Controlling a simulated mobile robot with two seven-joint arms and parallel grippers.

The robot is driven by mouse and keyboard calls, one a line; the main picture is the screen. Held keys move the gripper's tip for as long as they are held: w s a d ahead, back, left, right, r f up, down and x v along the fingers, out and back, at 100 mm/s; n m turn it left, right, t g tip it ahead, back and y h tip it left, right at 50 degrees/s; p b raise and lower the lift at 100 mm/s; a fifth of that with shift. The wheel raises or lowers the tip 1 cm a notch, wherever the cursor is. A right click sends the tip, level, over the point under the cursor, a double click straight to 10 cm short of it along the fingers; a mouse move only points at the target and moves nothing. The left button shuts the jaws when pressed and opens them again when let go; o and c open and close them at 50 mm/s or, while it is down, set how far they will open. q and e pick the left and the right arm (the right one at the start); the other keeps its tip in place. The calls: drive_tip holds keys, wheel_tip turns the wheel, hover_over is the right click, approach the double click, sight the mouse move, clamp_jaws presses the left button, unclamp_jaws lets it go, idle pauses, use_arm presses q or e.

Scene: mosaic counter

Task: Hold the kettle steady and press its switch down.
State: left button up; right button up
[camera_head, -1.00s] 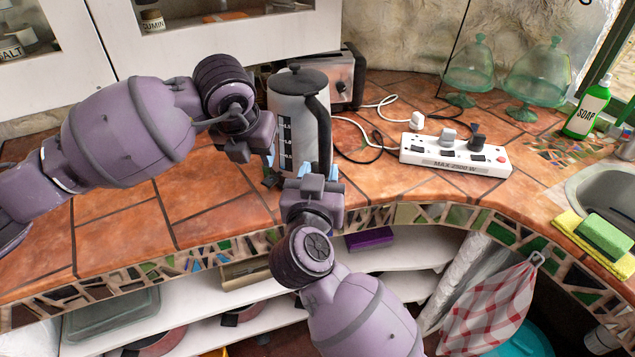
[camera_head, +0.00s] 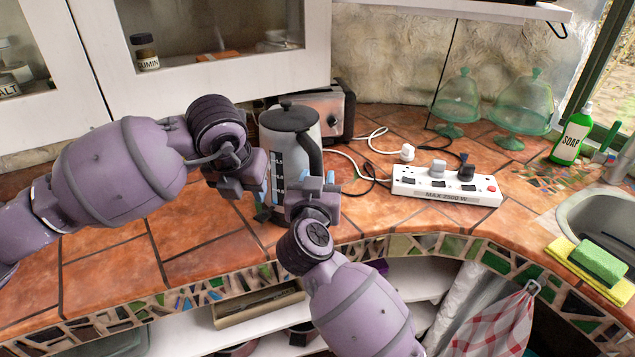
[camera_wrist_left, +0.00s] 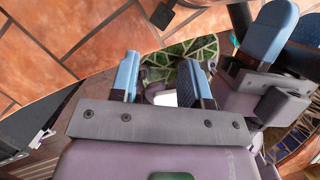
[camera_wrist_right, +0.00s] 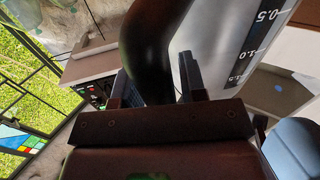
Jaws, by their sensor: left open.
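The kettle (camera_head: 285,130), pale grey with a black lid and measuring marks, stands upright on the tiled counter. Its black handle (camera_head: 312,152) faces right; the handle also shows in the right wrist view (camera_wrist_right: 150,45). My right gripper (camera_head: 317,183) has its fingers on both sides of the handle and appears closed on it. My left gripper (camera_head: 265,195) is open beside the kettle's lower left; in the left wrist view nothing shows between its fingers (camera_wrist_left: 160,82). A small dark tab (camera_wrist_left: 163,14) lies beyond them, possibly the switch. My grippers partly hide the kettle's base.
A toaster (camera_head: 330,110) stands behind the kettle. A white power strip (camera_head: 445,185) with cables lies to the right. Green glass domes (camera_head: 522,100), a soap bottle (camera_head: 572,138) and a sponge (camera_head: 600,262) are further right. Tiles at the left are clear.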

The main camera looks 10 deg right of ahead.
clamp_jaws()
idle(1.2)
use_arm(q)
drive_tip(key=shift+c, duration=1.2)
drive_tip(key=shift+a+f, duration=0.25)
drive_tip(key=shift+f, duration=0.1)
drive_tip(key=shift+c, duration=1.2)
drive_tip(key=shift+m+h, duration=0.3)
drive_tip(key=shift+h, duration=0.2)
drive_tip(key=a+f, duration=0.1)
drive_tip(key=a, duration=0.1)
drive_tip(key=a+f, duration=0.3)
drive_tip(key=shift+s+a, duration=0.3)
clamp_jaws()
drive_tip(key=shift+w+d+r+m+t+h, duration=0.15)
drive_tip(key=shift+d+r+m+h, duration=0.3)
drive_tip(key=shift+m, duration=0.5)
drive_tip(key=shift+d+r+m+t+h, duration=0.1)
drive_tip(key=shift+d+r+m+h, duration=0.15)
drive_tip(key=shift+d+m+h, duration=0.55)
drive_tip(key=shift+w+d+r+m+t+h, duration=0.15)
drive_tip(key=shift+r+m+h, duration=0.25)
drive_tip(key=shift+m, duration=0.75)
